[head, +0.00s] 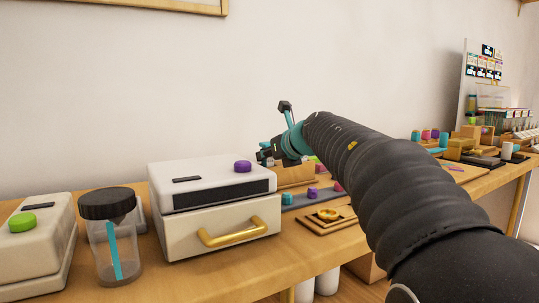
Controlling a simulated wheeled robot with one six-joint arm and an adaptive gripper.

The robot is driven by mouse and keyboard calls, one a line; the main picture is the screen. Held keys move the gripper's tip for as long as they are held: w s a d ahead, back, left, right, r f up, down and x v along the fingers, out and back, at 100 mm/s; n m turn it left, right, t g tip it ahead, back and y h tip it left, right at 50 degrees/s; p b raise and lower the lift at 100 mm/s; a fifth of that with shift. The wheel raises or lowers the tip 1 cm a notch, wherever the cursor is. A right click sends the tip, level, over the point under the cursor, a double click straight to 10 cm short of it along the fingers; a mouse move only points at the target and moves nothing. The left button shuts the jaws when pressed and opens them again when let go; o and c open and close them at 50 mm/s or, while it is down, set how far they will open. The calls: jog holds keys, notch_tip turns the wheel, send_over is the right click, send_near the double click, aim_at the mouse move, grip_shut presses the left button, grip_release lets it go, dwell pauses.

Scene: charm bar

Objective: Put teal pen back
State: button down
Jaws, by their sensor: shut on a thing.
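My gripper (283,148) is up in front of the wall, above the right end of the white box and the low trays beyond it. It is shut on a slim teal thing, which I take to be the teal pen (291,119). It stands tilted, with a dark piece at its upper end. Its lower part is hidden by the gripper and the arm. At the far right is a rack (497,118) with several thin upright items, too small to tell apart.
A white box (210,235) with a gold handle and purple knob stands on the wooden counter. Left of it are a dark-lidded clear jar (118,245) with a teal strip and a white device (40,245) with a green knob. Low trays (325,218) lie right of the box.

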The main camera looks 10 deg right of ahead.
jog(key=shift+f, duration=0.15)
dwell(0.6)
jog(key=c, duration=0.8)
grip_release()
jog(key=shift+o, duration=0.4)
jog(key=o, duration=0.5)
jog(key=v, duration=1.2)
jog(key=shift+d, duration=0.15)
